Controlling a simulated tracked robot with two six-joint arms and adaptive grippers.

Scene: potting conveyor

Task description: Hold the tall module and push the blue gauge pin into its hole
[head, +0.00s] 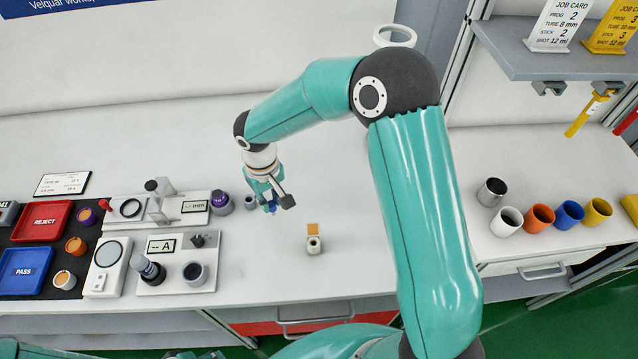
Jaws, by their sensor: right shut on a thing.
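My right gripper (275,202) hangs over the middle of the white bench, pointing down. It is shut on the blue gauge pin (269,208), which shows only as a small blue bit between the fingers. My left gripper is out of view.
Left are a red REJECT tray (42,220), a blue PASS tray (25,270), and gauge stations (165,247) with dark-capped pieces. Right are several coloured cups (569,214) below a grey shelf (540,62) with job cards. The bench around the module is clear.

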